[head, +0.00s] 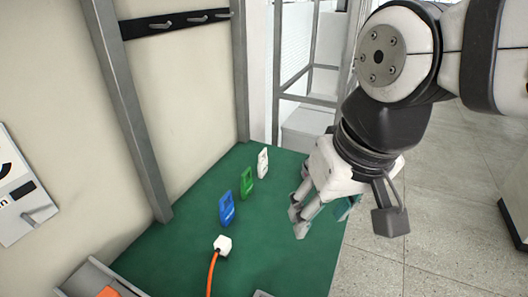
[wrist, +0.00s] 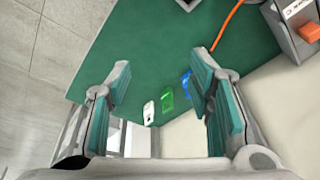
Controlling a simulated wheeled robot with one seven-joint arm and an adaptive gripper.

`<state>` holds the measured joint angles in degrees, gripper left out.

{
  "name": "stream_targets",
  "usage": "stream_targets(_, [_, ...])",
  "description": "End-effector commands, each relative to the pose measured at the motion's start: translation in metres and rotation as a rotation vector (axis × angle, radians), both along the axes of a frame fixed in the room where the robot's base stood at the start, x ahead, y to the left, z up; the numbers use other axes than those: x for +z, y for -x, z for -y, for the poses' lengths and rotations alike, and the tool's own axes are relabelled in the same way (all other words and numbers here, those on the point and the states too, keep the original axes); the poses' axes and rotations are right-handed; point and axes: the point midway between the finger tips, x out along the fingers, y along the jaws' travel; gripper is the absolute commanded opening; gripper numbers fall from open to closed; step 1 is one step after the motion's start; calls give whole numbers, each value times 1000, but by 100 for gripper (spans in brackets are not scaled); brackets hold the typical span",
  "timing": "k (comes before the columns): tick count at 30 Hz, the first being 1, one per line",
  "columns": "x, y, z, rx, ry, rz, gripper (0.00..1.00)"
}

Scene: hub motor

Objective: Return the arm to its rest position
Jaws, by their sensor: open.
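My gripper (head: 322,208) hangs at the right edge of the green table (head: 276,240) in the head view, its fingers pointing down. In the wrist view the two teal-padded fingers (wrist: 160,95) are wide apart with nothing between them but the table behind. My arm (head: 385,110) comes in from the upper right. A blue piece (head: 227,210), a green piece (head: 246,181) and a white piece (head: 263,162) stand in a row on the table, left of my gripper and apart from it.
A white plug-like block (head: 222,245) with an orange cable (head: 211,275) lies on the table's near part. A wall with a hook rail (head: 175,23) bounds the left, and a metal frame (head: 307,70) stands behind. Open floor (head: 440,210) lies right.

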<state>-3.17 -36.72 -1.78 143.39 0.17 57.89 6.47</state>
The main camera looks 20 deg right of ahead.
Motion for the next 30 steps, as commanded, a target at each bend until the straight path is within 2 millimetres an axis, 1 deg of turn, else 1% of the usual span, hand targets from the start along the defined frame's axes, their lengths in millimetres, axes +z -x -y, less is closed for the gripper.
stream_targets(1, [0, 9, 4, 19, 15, 16, 48])
stream_targets(3, [0, 18, 7, 46, 34, 28, 48])
stream_targets(7, [-1, 25, 9, 72, 51, 37, 48])
stream_targets(17, [1, 26, 9, 75, 53, 39, 48])
stream_targets(20, [12, 27, 9, 76, 55, 54, 48])
stream_targets(24, [32, 28, 9, 76, 60, 89, 48])
stream_targets(26, [35, 28, 9, 76, 62, 97, 48])
stream_targets(30, [33, 26, 9, 75, 62, 98, 48])
